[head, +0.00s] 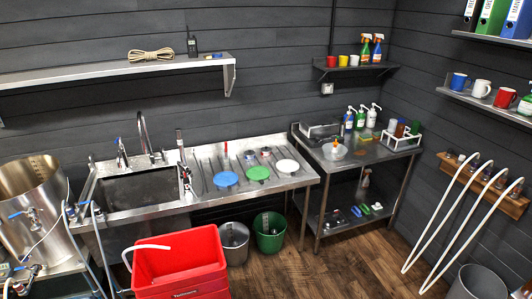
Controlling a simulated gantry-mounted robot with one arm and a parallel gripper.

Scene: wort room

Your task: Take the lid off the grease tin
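Two small, low round items sit close together at the back of the steel drainboard (205,188) in the head view. One is the left small round item (249,155) and the other is the right small round item (266,152). Either may be the grease tin, but they are too small to tell which, or whether a lid is on. I cannot make out my gripper in this view.
Blue (226,179), green (257,173) and white (287,166) discs lie in front of the small items. A thin upright red item (225,149) stands behind. The sink (135,187) is left; a red crate (180,262) stands on the floor in front.

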